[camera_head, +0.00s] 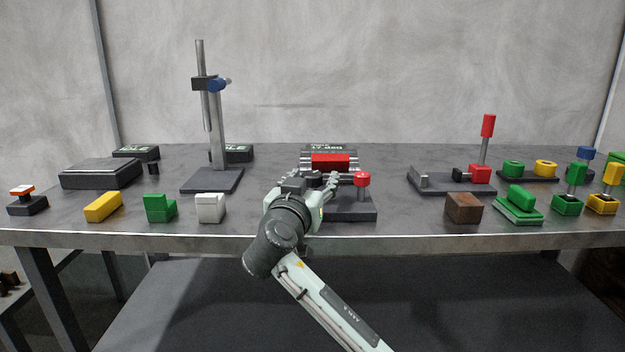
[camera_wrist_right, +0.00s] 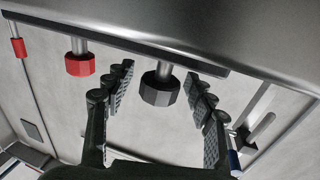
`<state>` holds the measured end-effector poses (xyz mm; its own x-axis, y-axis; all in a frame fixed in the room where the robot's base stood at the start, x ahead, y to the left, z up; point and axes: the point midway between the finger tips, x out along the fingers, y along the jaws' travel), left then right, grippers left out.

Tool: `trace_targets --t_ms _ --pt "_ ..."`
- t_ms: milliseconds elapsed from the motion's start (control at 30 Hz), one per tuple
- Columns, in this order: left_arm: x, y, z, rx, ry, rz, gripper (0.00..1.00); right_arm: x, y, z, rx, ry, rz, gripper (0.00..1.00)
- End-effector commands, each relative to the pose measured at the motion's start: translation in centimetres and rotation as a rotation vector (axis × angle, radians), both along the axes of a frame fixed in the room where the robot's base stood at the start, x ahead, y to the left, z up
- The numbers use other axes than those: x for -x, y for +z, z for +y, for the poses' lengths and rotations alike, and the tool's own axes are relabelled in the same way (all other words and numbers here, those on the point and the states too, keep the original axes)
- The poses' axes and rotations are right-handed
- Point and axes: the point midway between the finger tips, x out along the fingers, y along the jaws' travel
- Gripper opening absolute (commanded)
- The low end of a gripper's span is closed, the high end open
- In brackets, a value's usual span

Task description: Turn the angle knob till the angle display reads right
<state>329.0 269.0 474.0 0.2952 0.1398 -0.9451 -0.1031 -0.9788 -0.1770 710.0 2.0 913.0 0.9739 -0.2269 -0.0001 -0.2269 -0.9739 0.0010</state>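The angle display (camera_head: 328,148) is at the back of the dark fixture in the middle of the table; its small text looks like "17 deg", but I cannot read it surely. My right gripper (camera_head: 317,178) is over the front left of this fixture. In the right wrist view, its open fingers stand either side of a black faceted knob (camera_wrist_right: 162,90), with gaps on both sides. The gripper hides this knob in the head view. A red knob (camera_head: 362,180) stands beside it and also shows in the right wrist view (camera_wrist_right: 80,65). My left gripper is out of view.
A red block (camera_head: 331,161) sits on the fixture behind the gripper. A tall stand (camera_head: 216,130) is to the left, with yellow, green and white blocks in front. A brown block (camera_head: 463,208) and a red-handled fixture (camera_head: 487,127) are to the right.

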Motion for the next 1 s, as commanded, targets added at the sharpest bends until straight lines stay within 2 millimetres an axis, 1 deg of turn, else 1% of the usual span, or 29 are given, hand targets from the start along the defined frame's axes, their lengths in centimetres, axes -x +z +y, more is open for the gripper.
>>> trace_targets --t_ms 33,367,533,667,700,800,900,1000 --pt "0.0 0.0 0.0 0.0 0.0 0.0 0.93 0.0 0.0 0.0 0.0 0.0 0.0 0.46" --pt "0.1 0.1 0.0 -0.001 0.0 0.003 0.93 0.0 0.0 0.0 0.0 0.0 0.0 0.06" --pt "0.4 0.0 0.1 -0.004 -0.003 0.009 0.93 0.0 -0.1 -0.1 -0.003 0.041 0.005 0.05" --pt "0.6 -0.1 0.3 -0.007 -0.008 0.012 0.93 0.0 -0.1 -0.2 -0.004 0.167 0.007 0.05" --pt "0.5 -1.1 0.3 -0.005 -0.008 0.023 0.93 0.0 0.1 -0.2 -0.002 0.215 0.006 0.04" --pt "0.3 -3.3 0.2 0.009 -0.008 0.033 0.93 0.0 0.2 -0.1 0.0 0.318 0.006 0.04" --pt "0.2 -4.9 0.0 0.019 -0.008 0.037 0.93 -0.1 0.1 -0.1 0.001 0.378 0.007 0.04" --pt "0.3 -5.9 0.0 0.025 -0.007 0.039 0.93 0.0 0.0 0.0 -0.001 0.411 0.002 0.04"
